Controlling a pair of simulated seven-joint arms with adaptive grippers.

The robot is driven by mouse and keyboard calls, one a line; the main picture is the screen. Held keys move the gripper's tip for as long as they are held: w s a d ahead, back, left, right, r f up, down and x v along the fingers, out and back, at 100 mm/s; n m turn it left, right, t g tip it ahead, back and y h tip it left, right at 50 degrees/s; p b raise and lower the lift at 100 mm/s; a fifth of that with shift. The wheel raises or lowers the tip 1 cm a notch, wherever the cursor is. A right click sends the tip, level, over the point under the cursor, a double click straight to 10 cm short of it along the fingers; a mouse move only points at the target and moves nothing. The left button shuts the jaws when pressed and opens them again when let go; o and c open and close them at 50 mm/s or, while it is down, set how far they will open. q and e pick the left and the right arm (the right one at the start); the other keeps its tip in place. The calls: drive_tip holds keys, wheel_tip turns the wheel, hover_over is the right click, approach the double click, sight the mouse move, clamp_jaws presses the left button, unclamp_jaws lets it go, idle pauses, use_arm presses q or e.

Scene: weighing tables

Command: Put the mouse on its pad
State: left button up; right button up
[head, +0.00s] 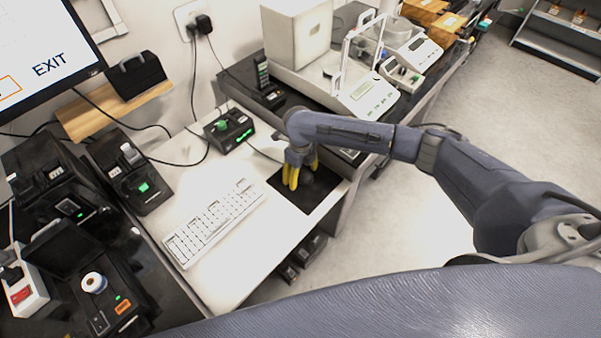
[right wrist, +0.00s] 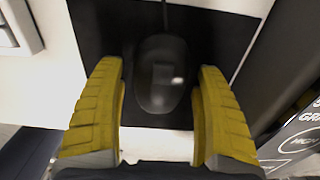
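The dark mouse (right wrist: 160,85) lies over the black pad (right wrist: 100,22) in the right wrist view, its cable running off at the top. In the head view the pad (head: 311,201) lies at the right end of the white table, and the mouse (head: 306,176) is a dark shape partly hidden by the fingers. My right gripper (right wrist: 160,115) has yellow fingers spread on either side of the mouse, with a visible gap to it on both sides. It also shows in the head view (head: 291,182), pointing down over the pad. My left gripper is out of view.
A white keyboard (head: 213,222) lies left of the pad. A black device with a green light (head: 229,130) stands behind it. A scale (head: 368,96) stands on the dark table further back. The table's right edge is close to the pad.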

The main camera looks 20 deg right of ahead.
sight(300, 171)
wheel_tip(300, 171, up, 12)
drive_tip(key=shift+r, duration=0.15)
idle(0.7)
